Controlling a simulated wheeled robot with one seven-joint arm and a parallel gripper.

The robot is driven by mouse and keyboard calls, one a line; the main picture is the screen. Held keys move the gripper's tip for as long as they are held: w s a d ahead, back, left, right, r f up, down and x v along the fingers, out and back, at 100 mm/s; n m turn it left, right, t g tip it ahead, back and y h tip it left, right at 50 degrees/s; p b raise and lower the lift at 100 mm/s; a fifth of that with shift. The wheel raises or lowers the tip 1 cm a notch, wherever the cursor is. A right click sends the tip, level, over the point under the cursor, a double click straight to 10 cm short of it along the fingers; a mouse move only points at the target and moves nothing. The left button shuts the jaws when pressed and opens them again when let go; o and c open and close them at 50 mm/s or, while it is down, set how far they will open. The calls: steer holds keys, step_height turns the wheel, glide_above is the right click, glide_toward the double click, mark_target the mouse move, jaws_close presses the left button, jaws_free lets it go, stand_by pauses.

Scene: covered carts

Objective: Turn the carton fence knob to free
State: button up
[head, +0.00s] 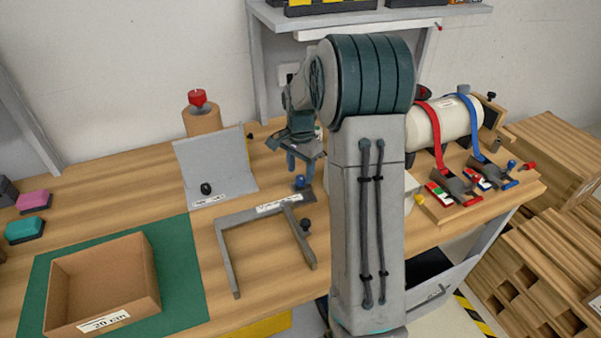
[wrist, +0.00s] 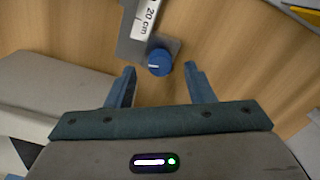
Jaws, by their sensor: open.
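A blue round knob (wrist: 159,62) with a short white line sits on a grey plate (wrist: 132,50) with a "20 cm" label. The line lies roughly level in the wrist view, on the left part of the knob's face. In the head view the blue knob (head: 300,182) stands at the back right corner of the grey U-shaped fence (head: 228,252). My gripper (wrist: 160,72) is open, with one blue finger to each side of the knob in the wrist view. I see no contact. In the head view my gripper (head: 298,165) is just above the knob.
An open cardboard carton (head: 100,284) stands on a green mat (head: 183,262) at left. A black knob (head: 305,224) sits on the fence's right arm. A grey angled panel (head: 216,160) stands behind the fence. A strapped white cylinder (head: 436,124) is at right.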

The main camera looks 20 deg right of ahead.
steer(key=shift+f, duration=1.05)
steer(key=c, duration=1)
